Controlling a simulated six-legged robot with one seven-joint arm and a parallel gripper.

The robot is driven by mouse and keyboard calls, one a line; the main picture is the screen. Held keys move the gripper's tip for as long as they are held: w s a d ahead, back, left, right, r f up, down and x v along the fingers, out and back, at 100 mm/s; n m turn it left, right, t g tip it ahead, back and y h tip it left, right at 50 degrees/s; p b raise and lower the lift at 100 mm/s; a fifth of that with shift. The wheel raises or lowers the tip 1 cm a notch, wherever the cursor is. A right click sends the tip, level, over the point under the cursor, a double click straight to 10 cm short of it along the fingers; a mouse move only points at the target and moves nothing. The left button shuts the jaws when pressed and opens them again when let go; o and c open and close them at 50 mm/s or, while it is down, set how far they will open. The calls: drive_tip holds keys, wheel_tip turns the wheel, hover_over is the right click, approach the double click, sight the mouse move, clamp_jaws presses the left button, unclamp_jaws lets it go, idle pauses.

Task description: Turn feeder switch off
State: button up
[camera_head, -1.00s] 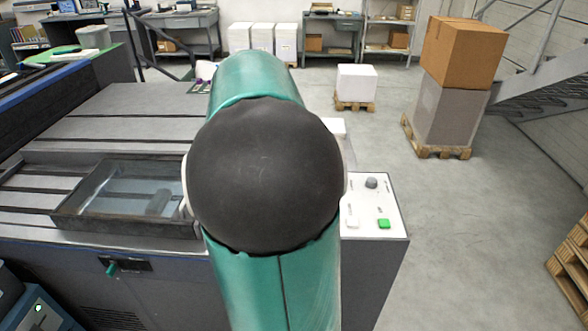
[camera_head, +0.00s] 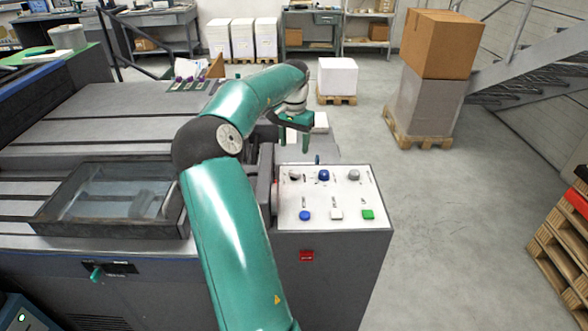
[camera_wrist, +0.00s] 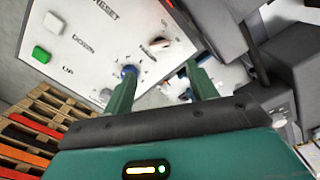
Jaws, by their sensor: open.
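A white control panel (camera_head: 320,197) tops the grey cabinet right of my arm. Its back row has a dark-and-white knob (camera_head: 294,175), a blue knob (camera_head: 323,175) and a grey knob (camera_head: 354,174). I cannot tell which is the feeder switch; the labels are too small here. My gripper (camera_head: 294,143) is open and empty, fingers down, above the panel's back edge. In the wrist view the blue knob (camera_wrist: 129,71) shows beside the left fingertip, and a knob with a red mark (camera_wrist: 160,45) beyond the gap between the fingers (camera_wrist: 160,82). No contact is clear.
The front row holds a blue button (camera_head: 305,215), a white button (camera_head: 336,214) and a green button (camera_head: 368,214). A grey tray (camera_head: 115,228) sits left on the machine. Boxes on a pallet (camera_head: 418,140) stand behind right.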

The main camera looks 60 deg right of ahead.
sight(294, 171)
wheel_tip(294, 171, down, 10)
drive_tip(key=shift+f, duration=0.15)
drive_tip(key=shift+c, duration=0.3)
drive_tip(key=c, duration=0.9)
